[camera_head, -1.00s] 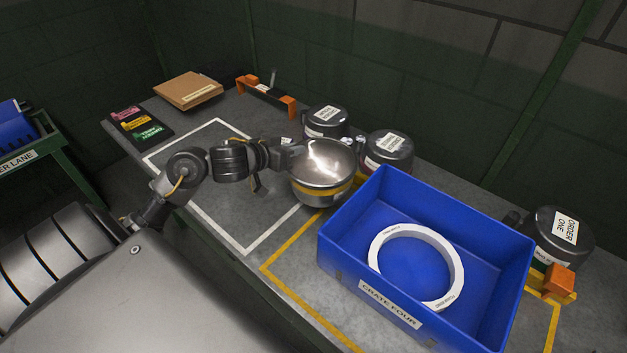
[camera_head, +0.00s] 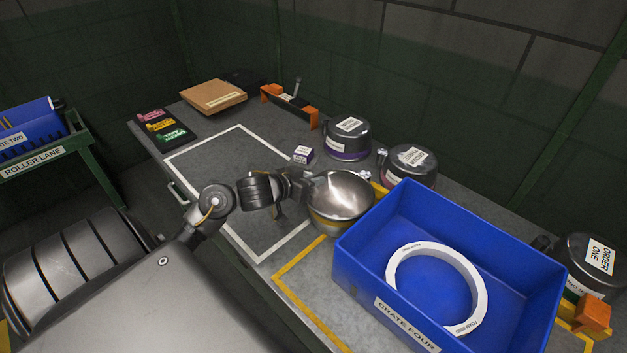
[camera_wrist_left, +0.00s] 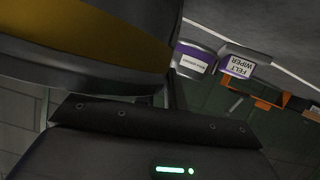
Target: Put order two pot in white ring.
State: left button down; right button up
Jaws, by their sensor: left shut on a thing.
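A shiny steel pot (camera_head: 342,190) with a yellow band hangs just left of the blue crate in the head view. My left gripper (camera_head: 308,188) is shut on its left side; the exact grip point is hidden. In the left wrist view the pot's dark side and yellow band (camera_wrist_left: 90,35) fill the upper left. No order label shows on this pot. The white ring (camera_head: 478,303) lies flat and empty inside the blue crate (camera_head: 375,280), labelled crate four. My right gripper is not in view.
Two lidded pots (camera_head: 347,138) (camera_head: 412,163) stand behind the held pot. The order one pot (camera_head: 592,258) stands right of the crate, by an orange block (camera_head: 593,312). The crate walls are raised.

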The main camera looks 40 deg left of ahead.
pick_arm(q)
jog(key=shift+f, duration=0.1)
jog(key=c, duration=1.5)
grip_release()
jog(key=shift+o, duration=0.2)
jog(key=p+v, duration=0.1)
jog(key=v, duration=1.1)
jog(key=shift+o, duration=0.4)
